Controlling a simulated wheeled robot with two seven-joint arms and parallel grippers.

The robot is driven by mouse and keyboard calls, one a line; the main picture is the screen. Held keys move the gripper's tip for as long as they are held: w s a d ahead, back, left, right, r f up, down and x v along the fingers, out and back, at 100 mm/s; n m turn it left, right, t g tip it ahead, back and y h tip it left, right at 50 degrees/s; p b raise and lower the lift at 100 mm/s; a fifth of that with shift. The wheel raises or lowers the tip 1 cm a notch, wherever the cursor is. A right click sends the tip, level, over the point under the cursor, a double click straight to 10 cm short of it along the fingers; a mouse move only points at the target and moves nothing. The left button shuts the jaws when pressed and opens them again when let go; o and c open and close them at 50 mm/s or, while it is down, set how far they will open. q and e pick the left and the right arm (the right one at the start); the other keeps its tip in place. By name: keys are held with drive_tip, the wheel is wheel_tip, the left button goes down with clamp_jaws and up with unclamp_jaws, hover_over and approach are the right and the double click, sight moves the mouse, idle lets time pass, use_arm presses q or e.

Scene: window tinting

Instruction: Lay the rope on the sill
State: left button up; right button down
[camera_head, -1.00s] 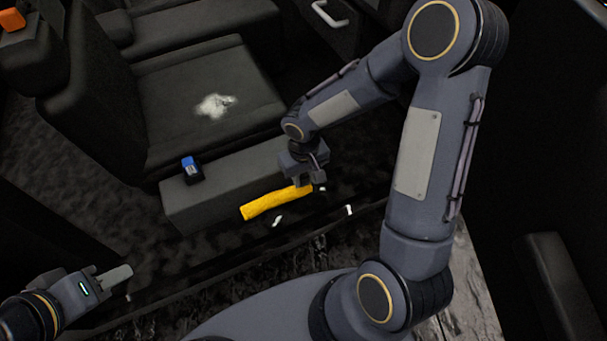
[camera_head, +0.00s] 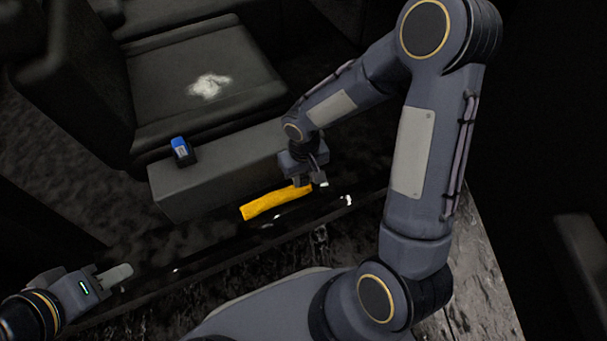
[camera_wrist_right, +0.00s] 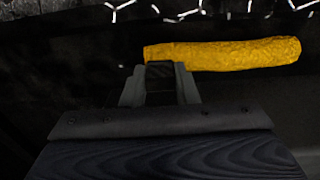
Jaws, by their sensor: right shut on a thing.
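The yellow rope (camera_head: 270,203), a short thick piece, hangs out to the left from my right gripper (camera_head: 312,184) in the head view. The gripper is shut on its right end. In the right wrist view the rope (camera_wrist_right: 230,54) lies across the picture just past the fingertips (camera_wrist_right: 160,75). The dark sill (camera_head: 225,252) runs diagonally below the rope in the head view; I cannot tell whether they touch. My left gripper (camera_head: 117,274) is at the lower left, away from the rope; its jaw opening is not clear.
A black seat (camera_head: 185,95) with a white patch (camera_head: 209,86) stands behind a dark box-like ledge (camera_head: 225,170). A small blue-and-black object (camera_head: 182,151) sits on that ledge. Small white bits (camera_head: 347,200) show along the sill. Rough grey ground (camera_head: 470,290) lies at the lower right.

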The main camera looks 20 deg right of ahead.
drive_tip(key=shift+f+b, duration=0.35)
drive_tip(key=shift+f, duration=0.05)
drive_tip(key=c, duration=1.1)
unclamp_jaws()
drive_tip(key=shift+o, duration=0.2)
drive_tip(key=shift+r, duration=0.1)
wheel_tip(320, 180, up, 7)
drive_tip(key=p, duration=0.3)
drive_tip(key=shift+r, duration=0.1)
drive_tip(key=shift+r+p, duration=0.3)
